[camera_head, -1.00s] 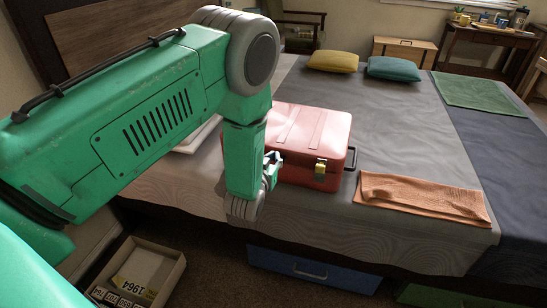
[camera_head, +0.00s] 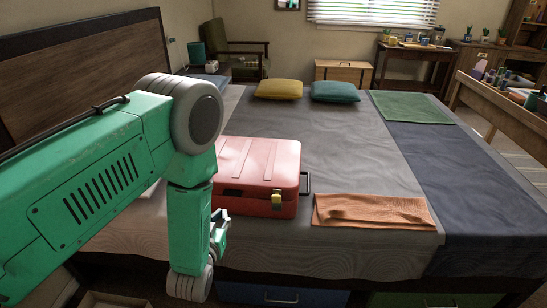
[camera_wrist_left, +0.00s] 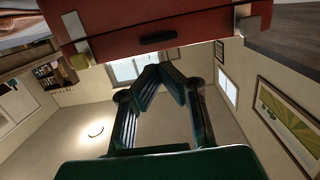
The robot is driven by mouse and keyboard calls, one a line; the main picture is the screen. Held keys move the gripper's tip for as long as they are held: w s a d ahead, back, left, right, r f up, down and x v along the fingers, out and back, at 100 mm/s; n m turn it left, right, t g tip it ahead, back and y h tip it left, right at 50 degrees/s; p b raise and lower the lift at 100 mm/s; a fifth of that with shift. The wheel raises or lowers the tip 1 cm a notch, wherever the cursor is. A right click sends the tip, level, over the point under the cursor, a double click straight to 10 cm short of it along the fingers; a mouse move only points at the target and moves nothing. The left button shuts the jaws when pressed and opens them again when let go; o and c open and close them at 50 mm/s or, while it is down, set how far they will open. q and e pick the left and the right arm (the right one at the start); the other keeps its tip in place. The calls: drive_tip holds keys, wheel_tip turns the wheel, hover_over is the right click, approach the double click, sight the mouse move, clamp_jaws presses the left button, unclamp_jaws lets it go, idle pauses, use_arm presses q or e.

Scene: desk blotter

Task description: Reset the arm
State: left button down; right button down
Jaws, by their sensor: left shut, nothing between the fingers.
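My green left arm comes in from the left in the head view and bends down in front of the bed. My left gripper (camera_head: 218,232) is beside the front left part of the red case, mostly hidden behind my own forearm. In the left wrist view the left gripper (camera_wrist_left: 158,72) has its fingertips together with nothing between them. The red case (camera_head: 262,165) lies closed on the bed, with a yellow latch and a dark handle; its red side also fills the top of the left wrist view (camera_wrist_left: 150,25). My right gripper is not in view.
An orange folded cloth (camera_head: 372,211) lies right of the case on the grey bed (camera_head: 345,145). Yellow (camera_head: 279,89) and teal (camera_head: 335,92) pillows and a green mat (camera_head: 410,108) lie farther back. A blue drawer (camera_head: 283,295) is under the bed. A wooden table (camera_head: 505,110) stands at right.

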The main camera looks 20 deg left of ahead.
use_arm(q)
drive_tip(key=s+d+f+m+g+h, duration=0.1)
drive_tip(key=s+f+g, duration=0.2)
drive_tip(key=s, duration=0.7)
drive_tip(key=s+d+f+m+g+h, duration=0.1)
drive_tip(key=s+f+g, duration=0.3)
drive_tip(key=s+g, duration=0.3)
drive_tip(key=s+d+f+m+g+h, duration=0.1)
drive_tip(key=s+g, duration=0.4)
drive_tip(key=s, duration=0.9)
wheel_tip(320, 180, down, 2)
drive_tip(key=shift+s+d+f+h, duration=0.15)
drive_tip(key=shift+s+d+h, duration=0.15)
drive_tip(key=shift+d, duration=0.3)
drive_tip(key=shift+w, duration=0.15)
